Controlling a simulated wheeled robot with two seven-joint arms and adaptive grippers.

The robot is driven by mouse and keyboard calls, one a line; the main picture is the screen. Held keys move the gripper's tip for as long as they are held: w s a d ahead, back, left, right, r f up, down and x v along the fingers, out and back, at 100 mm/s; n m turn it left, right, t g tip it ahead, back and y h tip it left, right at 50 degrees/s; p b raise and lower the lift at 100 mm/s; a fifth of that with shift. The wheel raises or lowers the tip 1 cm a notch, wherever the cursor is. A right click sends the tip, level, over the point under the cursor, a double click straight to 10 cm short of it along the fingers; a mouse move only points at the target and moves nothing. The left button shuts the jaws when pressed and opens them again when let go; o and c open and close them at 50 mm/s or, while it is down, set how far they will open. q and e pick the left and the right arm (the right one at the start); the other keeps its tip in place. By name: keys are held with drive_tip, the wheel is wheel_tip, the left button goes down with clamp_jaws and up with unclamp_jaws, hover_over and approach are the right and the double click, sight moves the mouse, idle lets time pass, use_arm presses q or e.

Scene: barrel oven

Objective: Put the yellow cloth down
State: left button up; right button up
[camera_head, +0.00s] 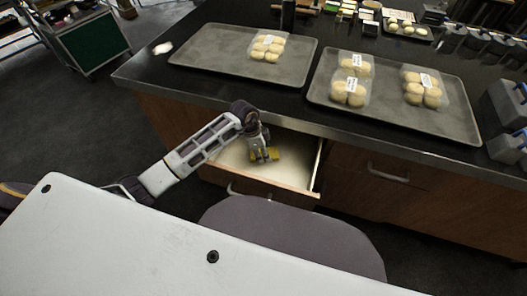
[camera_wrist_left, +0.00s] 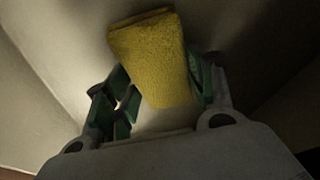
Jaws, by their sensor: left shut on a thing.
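The yellow cloth (camera_wrist_left: 155,55) is a folded, fuzzy block between the green-padded fingers of my left gripper (camera_wrist_left: 160,95), which is shut on it. In the head view the left gripper (camera_head: 262,149) reaches down into the open drawer (camera_head: 297,178), and the cloth (camera_head: 272,154) shows as a small yellow patch at its fingertips. The cloth is inside the drawer's walls; I cannot tell whether it touches the drawer floor. My right gripper is in neither view.
The drawer stands out below the dark counter (camera_head: 290,105). Two grey trays (camera_head: 200,60) (camera_head: 400,110) with packs of pale buns (camera_head: 267,47) lie on the counter. A grey rounded shape (camera_head: 290,235) is in front of the drawer. The visible drawer floor around the gripper looks clear.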

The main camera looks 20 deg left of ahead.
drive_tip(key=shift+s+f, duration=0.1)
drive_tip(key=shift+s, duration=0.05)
use_arm(q)
drive_tip(key=o, duration=0.9)
drive_tip(key=shift+c, duration=0.2)
drive_tip(key=shift+o, duration=0.3)
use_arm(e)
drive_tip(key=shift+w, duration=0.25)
use_arm(q)
drive_tip(key=shift+r, duration=0.1)
drive_tip(key=shift+a+r, duration=0.15)
drive_tip(key=shift+r, duration=0.45)
drive_tip(key=p+v, duration=0.1)
drive_tip(key=v, duration=0.9)
drive_tip(key=shift+r+p, duration=0.3)
drive_tip(key=shift+r, duration=0.05)
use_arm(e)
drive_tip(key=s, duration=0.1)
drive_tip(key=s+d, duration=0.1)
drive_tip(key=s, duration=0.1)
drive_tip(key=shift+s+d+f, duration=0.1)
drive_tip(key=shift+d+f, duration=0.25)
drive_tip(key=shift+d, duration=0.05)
use_arm(q)
drive_tip(key=shift+s+a, duration=0.1)
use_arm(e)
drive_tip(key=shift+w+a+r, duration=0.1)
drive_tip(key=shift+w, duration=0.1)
